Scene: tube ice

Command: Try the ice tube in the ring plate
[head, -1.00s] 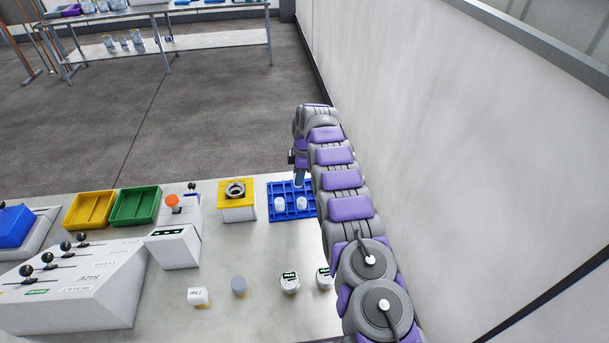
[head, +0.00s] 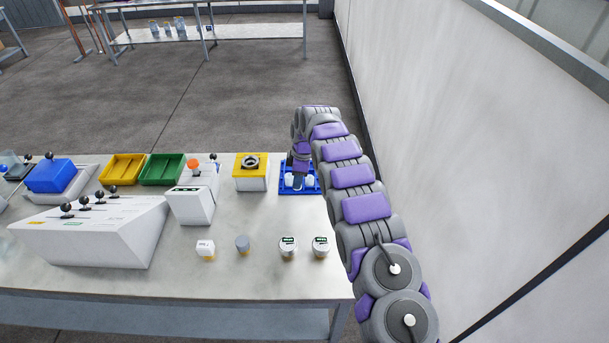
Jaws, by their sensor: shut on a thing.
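The ring plate is the yellow-topped white block (head: 250,182) with a dark metal ring (head: 250,161) on it, near the table's far edge. To its right is a blue tray (head: 286,191) with white ice tubes in it; one ice tube (head: 309,181) shows at the right. My gripper (head: 298,183) points down over the tray, right of the ring plate. It is shut on an ice tube, though its fingertips and the held tube are small and partly hidden by the arm.
Yellow (head: 122,169) and green (head: 162,169) trays stand left of a white unit with an orange button (head: 193,164). A sloped lever console (head: 90,232) is at the left. A white wall (head: 450,150) rises on the right.

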